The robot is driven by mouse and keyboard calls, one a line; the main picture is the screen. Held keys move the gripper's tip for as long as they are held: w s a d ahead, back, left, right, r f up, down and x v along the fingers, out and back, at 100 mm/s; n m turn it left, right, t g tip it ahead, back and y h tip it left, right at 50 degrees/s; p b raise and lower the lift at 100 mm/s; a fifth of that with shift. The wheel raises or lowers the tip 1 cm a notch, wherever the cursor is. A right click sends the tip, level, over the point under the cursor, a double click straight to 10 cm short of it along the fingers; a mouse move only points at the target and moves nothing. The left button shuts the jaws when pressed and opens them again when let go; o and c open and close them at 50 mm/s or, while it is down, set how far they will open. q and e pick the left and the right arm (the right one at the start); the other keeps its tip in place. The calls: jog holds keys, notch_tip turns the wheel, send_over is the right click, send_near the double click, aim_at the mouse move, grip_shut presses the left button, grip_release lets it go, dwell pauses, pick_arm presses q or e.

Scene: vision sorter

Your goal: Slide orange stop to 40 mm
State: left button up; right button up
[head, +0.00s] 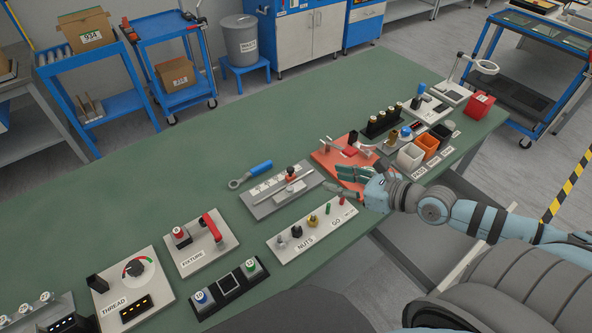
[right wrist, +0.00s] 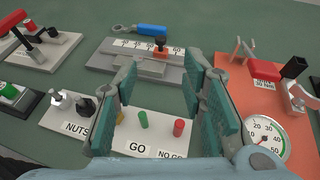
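The orange stop (head: 291,178) with a dark knob sits on a grey slide rail (head: 262,208) with a white numbered scale. In the right wrist view the stop (right wrist: 160,54) stands toward the right part of the scale (right wrist: 130,45); the exact reading is too small to tell. My right gripper (head: 340,181) is open and empty, just right of the rail's right end in the head view. In the right wrist view its fingers (right wrist: 163,95) are spread apart, with the rail beyond them and the stop seen between them. My left gripper is out of view.
A NUTS/GO plate (head: 285,256) with upright pegs lies in front of the rail. A red-orange plate (head: 325,157) with a dial gauge (right wrist: 267,137) is beside my right gripper. A blue-handled wrench (head: 258,168) lies behind the rail.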

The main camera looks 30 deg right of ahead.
jog(key=b, duration=0.4)
send_near(290, 168)
jog(key=b+x, duration=0.1)
jog(key=x, duration=0.6)
jog(key=shift+w+a+f+b, duration=0.1)
jog(key=shift+w+f+b, duration=0.1)
jog(key=shift+b, duration=0.2)
jog(key=shift+r, duration=0.1)
grip_shut()
